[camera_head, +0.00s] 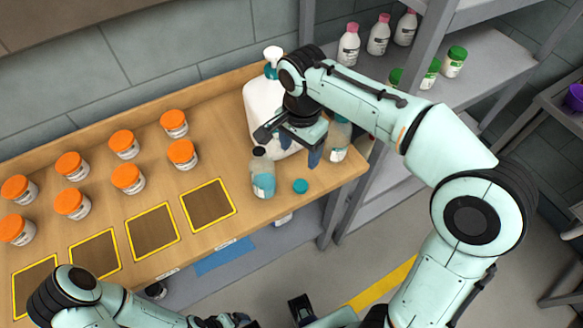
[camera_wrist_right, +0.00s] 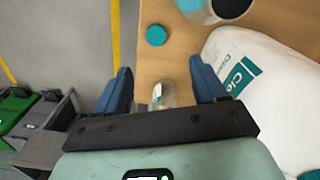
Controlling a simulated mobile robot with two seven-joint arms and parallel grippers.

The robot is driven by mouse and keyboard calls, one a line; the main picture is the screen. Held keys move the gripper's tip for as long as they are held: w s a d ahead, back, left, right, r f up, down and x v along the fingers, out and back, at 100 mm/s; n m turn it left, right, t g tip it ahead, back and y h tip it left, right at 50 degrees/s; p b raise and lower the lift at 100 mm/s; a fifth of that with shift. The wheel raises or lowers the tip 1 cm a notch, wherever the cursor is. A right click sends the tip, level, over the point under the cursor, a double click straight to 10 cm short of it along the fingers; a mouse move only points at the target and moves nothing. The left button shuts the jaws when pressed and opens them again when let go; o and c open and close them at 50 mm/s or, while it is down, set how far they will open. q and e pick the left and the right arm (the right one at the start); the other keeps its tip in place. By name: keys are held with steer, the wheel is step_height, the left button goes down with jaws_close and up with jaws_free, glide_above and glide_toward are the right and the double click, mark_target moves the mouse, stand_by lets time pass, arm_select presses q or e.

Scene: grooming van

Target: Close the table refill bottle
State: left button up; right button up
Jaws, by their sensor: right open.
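The table refill bottle (camera_head: 263,180) stands upright on the wooden counter, clear with teal liquid and a dark top. Part of it shows at the top edge of the right wrist view (camera_wrist_right: 197,10). A teal cap (camera_head: 300,186) lies apart from it on the counter, also in the right wrist view (camera_wrist_right: 156,35). My right gripper (camera_head: 290,152) is open above the counter, behind the bottle and cap. In the right wrist view its blue fingers (camera_wrist_right: 160,88) are spread, with a second clear labelled bottle (camera_wrist_right: 168,97) visible beyond.
A large white jug (camera_head: 262,112) with a teal-and-white pump stands close behind my right gripper. Several orange-lidded jars (camera_head: 128,180) and yellow-framed squares (camera_head: 208,204) occupy the counter's left. A grey shelf (camera_head: 480,60) with bottles is at the right. The counter's front edge is near the cap.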

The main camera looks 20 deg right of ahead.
steer(key=shift+s, duration=0.1)
stand_by(0.3)
steer(key=b, duration=0.1)
glide_above(300, 185)
steer(key=f, duration=0.8)
steer(key=shift+w, duration=0.35)
steer(key=f, duration=0.2)
steer(key=s+f+b, duration=0.1)
steer(key=f, duration=0.1)
steer(key=shift+f, duration=0.2)
steer(key=shift+w+f, duration=0.1)
steer(key=shift+f, duration=0.35)
